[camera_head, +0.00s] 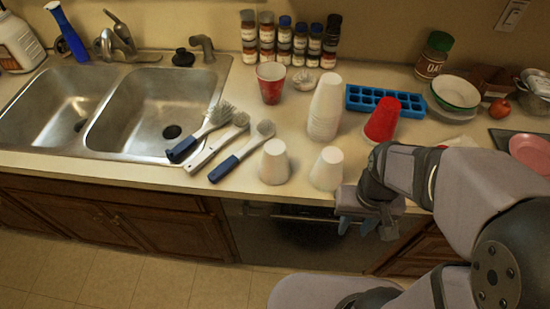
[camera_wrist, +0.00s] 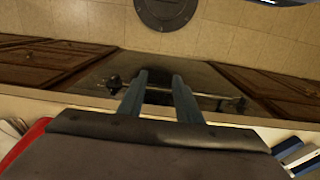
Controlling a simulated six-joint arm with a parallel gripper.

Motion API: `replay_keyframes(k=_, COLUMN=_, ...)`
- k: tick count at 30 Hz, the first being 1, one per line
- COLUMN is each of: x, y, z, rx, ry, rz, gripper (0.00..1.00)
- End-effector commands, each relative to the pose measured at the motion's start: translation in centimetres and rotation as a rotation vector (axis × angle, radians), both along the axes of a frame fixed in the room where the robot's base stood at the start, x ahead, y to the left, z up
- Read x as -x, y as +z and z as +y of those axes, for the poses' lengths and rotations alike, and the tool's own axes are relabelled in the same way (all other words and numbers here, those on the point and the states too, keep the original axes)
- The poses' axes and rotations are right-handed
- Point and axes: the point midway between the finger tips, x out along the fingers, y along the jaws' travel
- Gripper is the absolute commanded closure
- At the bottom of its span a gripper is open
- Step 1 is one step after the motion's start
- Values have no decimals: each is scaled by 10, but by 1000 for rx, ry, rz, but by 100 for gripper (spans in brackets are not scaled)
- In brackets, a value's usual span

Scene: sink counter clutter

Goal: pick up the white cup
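Two white cups stand upside down near the counter's front edge in the head view: a left one (camera_head: 274,162) and a right one (camera_head: 327,169). A tall stack of white cups (camera_head: 325,108) stands behind them. My gripper (camera_head: 350,222) is at the counter's front edge, just right of and nearer than the right white cup, and apart from it. In the wrist view my gripper's two blue fingers (camera_wrist: 158,88) are apart with nothing between them. They point past the counter edge toward the cabinet front and floor. No white cup can be made out clearly there.
Several brushes (camera_head: 229,145) lie left of the cups, beside the double sink (camera_head: 145,105). Spice jars line the wall. Bowls and a pink plate (camera_head: 531,153) crowd the right.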

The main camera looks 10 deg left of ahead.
Motion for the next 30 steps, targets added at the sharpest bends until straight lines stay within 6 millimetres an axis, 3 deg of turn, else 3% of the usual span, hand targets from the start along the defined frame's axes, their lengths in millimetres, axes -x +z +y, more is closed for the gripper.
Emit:
replay_keyframes(k=8, x=0, y=0, z=0, rx=0, ry=0, rz=0, gripper=69)
replay_keyframes(k=14, x=0, y=0, z=0, rx=0, ry=0, rz=0, gripper=24)
replay_keyframes(k=25, x=1, y=1, z=1, rx=8, ry=27, rz=15, gripper=24)
replay_keyframes(k=30, x=3, y=6, z=1, rx=75, ry=214, rz=108, gripper=24)
